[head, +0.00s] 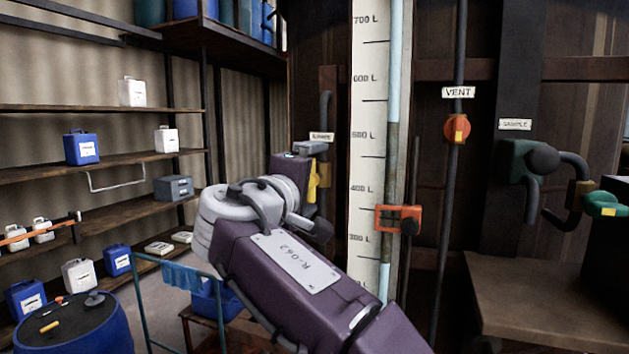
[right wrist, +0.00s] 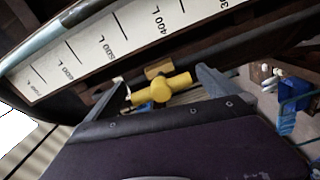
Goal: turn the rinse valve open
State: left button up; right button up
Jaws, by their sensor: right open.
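The yellow handle of a valve (head: 313,184) shows past the end of my right arm in the head view, below a small white label (head: 321,137) too small to read surely. In the right wrist view the yellow handle (right wrist: 162,88) has a round hub and lies crosswise, with a brass-coloured body behind it. My right gripper (right wrist: 161,76) is open, one grey finger on each side of the handle, with a small gap at each end. In the head view my right gripper (head: 309,188) partly hides the valve. My left gripper is in neither view.
A level gauge board (head: 369,100) with an orange clamp (head: 398,219) stands just right of the valve. The orange vent valve (head: 457,129) and green sample valve (head: 522,160) are farther right. Shelves with containers and a blue drum (head: 75,330) are at left.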

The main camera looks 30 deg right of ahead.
jog(key=b+v, duration=0.2)
jog(key=v, duration=0.6)
jog(key=shift+s, duration=0.1)
jog(key=w+a+f+n+g+y, duration=0.1)
jog(key=w+f+n+g+y, duration=0.15)
jog(key=f, duration=1.15)
jog(key=w+a+f+n+g+y, duration=0.1)
jog(key=w+f+y, duration=0.3)
jog(key=f, duration=1.1)
jog(key=s+f+m+g+y, duration=0.2)
jog(key=s+f, duration=0.4)
jog(key=f, duration=0.4)
jog(key=s+a+f+m+g+y+b, duration=0.1)
jog(key=s+f+m+g+y, duration=0.1)
jog(key=s+f, duration=0.4)
jog(key=s+a+f+m+g+y+b, duration=0.1)
jog(key=s+f+m+g+y, duration=0.2)
jog(key=f, duration=1.1)
jog(key=s+m, duration=0.3)
jog(key=s, duration=0.1)
jog(key=shift+f+y, duration=0.1)
jog(key=shift+y, duration=0.15)
